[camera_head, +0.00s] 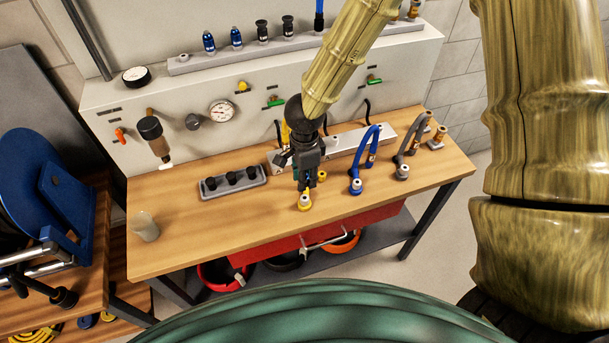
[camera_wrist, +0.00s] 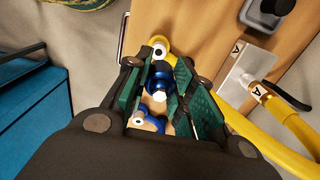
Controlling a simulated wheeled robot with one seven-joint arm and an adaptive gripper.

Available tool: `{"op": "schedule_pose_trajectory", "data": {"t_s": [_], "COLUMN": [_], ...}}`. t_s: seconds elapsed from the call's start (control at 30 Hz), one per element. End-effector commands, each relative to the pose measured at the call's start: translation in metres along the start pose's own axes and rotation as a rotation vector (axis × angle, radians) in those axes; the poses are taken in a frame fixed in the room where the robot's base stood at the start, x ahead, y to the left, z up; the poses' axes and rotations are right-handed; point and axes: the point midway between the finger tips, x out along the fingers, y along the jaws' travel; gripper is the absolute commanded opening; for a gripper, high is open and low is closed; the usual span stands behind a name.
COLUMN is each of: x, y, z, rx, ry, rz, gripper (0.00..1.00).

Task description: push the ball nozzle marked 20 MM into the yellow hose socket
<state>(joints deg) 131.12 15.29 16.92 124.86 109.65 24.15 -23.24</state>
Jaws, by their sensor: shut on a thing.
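My gripper (camera_head: 307,184) points down over the front of the bench, just above the yellow hose socket (camera_head: 304,202). In the wrist view its green-padded fingers (camera_wrist: 168,100) are shut around a dark blue, rounded nozzle (camera_wrist: 160,84) with a white hexagonal end. No 20 MM marking can be read on it. The yellow socket, with its pale ring and dark opening (camera_wrist: 160,48), lies beyond the fingertips, and its opening shows beside the held nozzle. The nozzle looks apart from the socket. In the head view the gripper mostly hides the nozzle.
A blue hose socket (camera_head: 356,187) and a grey hose socket (camera_head: 402,172) stand to the right. A grey holder (camera_head: 233,182) with black pieces is to the left. Blue nozzles (camera_head: 209,42) and black ones (camera_head: 262,32) stand on the panel's top. The bench's left front is mostly clear.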

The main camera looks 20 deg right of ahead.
Motion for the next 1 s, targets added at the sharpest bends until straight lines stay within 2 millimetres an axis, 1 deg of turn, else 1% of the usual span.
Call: {"op": "schedule_pose_trajectory", "data": {"t_s": [0.27,0.73,1.0], "x": [0.015,0.049,0.057], "y": [0.000,0.000,0.000], "z": [0.000,0.000,0.000], "rx": [0.000,-0.001,0.000], "ry": [0.000,0.001,0.000], "rz": [0.000,0.000,0.000], "gripper": [0.00,0.00,0.00]}}
